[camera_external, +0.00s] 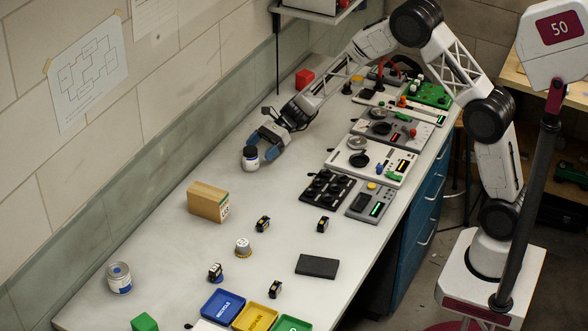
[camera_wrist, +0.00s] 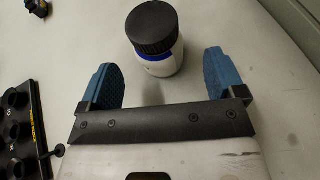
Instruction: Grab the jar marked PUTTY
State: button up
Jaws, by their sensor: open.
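A small jar with a black lid, a white body and a blue band (camera_external: 251,157) stands upright on the bench toward the wall. It also shows in the wrist view (camera_wrist: 152,35), top centre. No PUTTY lettering can be read on it. My gripper (camera_external: 263,146) is low over the bench beside this jar, with its blue fingers apart. In the wrist view my gripper (camera_wrist: 160,62) is open and empty. The jar's lower part is at the mouth between the two fingertips, with a gap visible on each side.
A can with a blue label (camera_external: 119,280) and a small jar (camera_external: 243,247) stand nearer the camera. A wooden block (camera_external: 208,202) is close by. Small servos, a dark pad (camera_external: 317,266) and coloured trays (camera_external: 223,306) lie in front. Instrument panels (camera_external: 371,160) line the right side.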

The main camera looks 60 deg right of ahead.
aim_at(250, 149)
jog(key=shift+a, duration=0.1)
jog(key=shift+x, duration=2.55)
jog(key=c, duration=1.1)
jog(key=shift+r, duration=0.15)
jog(key=shift+r, duration=0.75)
notch_tip(250, 149, up, 2)
jog(key=s, duration=0.5)
jog(key=s+d, duration=0.1)
jog(key=s, duration=0.4)
jog(key=s+d+r, duration=0.1)
jog(key=s, duration=0.5)
jog(key=shift+r, duration=0.1)
